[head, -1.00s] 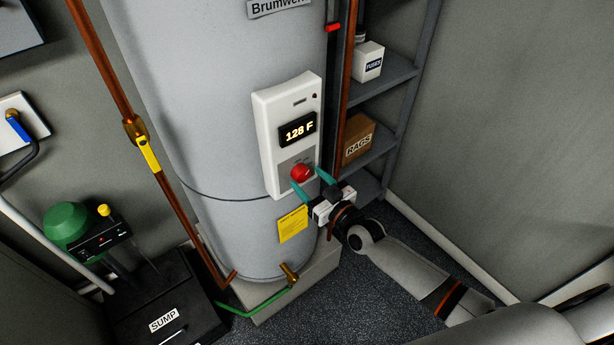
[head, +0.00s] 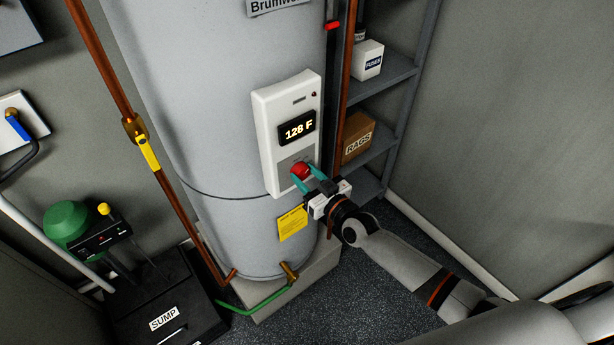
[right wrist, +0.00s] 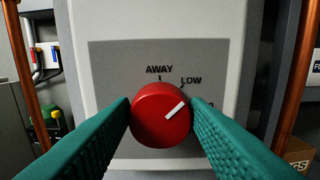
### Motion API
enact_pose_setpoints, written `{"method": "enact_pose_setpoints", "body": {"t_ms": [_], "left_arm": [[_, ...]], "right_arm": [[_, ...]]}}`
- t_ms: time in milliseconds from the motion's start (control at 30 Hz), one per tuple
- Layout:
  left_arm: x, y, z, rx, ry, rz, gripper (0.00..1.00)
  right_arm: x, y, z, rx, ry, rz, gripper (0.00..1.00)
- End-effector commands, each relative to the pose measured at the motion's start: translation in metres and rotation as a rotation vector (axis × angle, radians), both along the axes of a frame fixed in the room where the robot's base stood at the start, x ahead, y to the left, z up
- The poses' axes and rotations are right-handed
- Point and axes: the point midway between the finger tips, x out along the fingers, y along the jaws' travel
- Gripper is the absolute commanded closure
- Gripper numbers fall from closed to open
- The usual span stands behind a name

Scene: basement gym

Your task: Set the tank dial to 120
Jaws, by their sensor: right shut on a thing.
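The red tank dial (head: 300,170) is on the lower part of the white control panel (head: 274,166) on the grey tank. The display (head: 297,129) above it reads 128 F. My right gripper (head: 309,178) is shut on the dial. In the right wrist view the teal fingers press on both sides of the dial (right wrist: 160,115). The dial's white pointer mark points up and right, a little below the LOW label (right wrist: 191,80); the AWAY label (right wrist: 159,69) is above the dial. The right finger covers most of the marking beyond LOW. My left gripper is not in view.
A copper pipe (head: 350,85) and a shelf with a RAGS box (head: 358,138) and a FUSES box (head: 368,61) stand right of the panel. A yellow tag (head: 292,224) is below it. The black SUMP box (head: 165,318) is at lower left.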

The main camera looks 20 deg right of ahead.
Motion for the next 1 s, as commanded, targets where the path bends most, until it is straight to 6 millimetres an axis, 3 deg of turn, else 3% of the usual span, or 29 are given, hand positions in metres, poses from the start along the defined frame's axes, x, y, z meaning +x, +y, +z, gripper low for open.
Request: {"method": "enact_pose_setpoints", "body": {"t_ms": [1000], "left_arm": [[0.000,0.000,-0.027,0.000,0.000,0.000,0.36]], "right_arm": [[0.001,-0.003,-0.002,0.641,0.233,-0.001,0.81]]}}
